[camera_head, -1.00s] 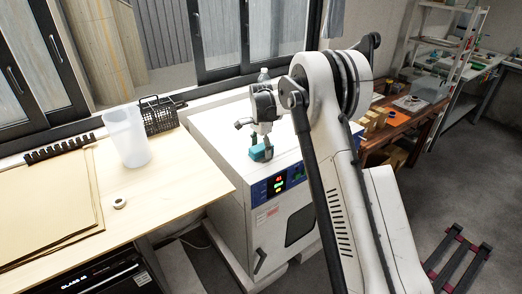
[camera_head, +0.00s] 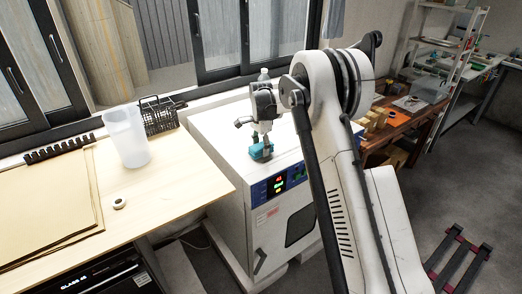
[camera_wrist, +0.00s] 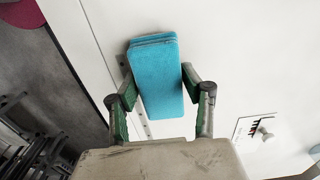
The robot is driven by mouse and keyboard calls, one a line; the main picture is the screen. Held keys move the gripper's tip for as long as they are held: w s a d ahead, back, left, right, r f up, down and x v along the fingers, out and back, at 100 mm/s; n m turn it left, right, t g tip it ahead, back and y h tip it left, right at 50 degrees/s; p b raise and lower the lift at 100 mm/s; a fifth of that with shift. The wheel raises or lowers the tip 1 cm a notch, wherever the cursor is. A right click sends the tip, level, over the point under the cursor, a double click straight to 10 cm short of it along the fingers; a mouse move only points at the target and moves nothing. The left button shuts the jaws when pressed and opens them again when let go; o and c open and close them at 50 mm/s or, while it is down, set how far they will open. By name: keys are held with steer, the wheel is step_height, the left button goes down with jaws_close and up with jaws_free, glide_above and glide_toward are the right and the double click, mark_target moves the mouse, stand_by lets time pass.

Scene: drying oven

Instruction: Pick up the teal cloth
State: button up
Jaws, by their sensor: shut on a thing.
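The teal cloth (camera_head: 261,151) is a folded block on the white top of the drying oven (camera_head: 225,130), near its front edge. It also shows in the wrist view (camera_wrist: 157,78) as a long folded stack between the fingers. My gripper (camera_head: 262,146) is over the cloth with its fingers down on both sides of it. In the wrist view my gripper (camera_wrist: 160,88) is shut on the cloth, one green-padded finger at each long side. I cannot tell whether the cloth is clear of the oven top.
A wooden table (camera_head: 180,190) stands at the left with a frosted beaker (camera_head: 126,137), a black wire basket (camera_head: 159,116) and a small roll (camera_head: 119,203). A clear bottle (camera_head: 264,75) stands behind my gripper. The oven top around the cloth is mostly bare.

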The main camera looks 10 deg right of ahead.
mark_target(259, 146)
steer(key=r, duration=0.3)
steer(key=shift+s+a+r+b, duration=0.35)
steer(key=shift+a+b, duration=0.05)
steer(key=s+a+r+b, duration=0.1)
steer(key=s+a+r, duration=0.5)
steer(key=s+a, duration=0.1)
steer(key=shift+s+a+r, duration=0.2)
steer(key=shift+a+r, duration=0.05)
steer(key=shift+a, duration=0.1)
steer(key=o, duration=0.6)
steer(key=c, duration=0.4)
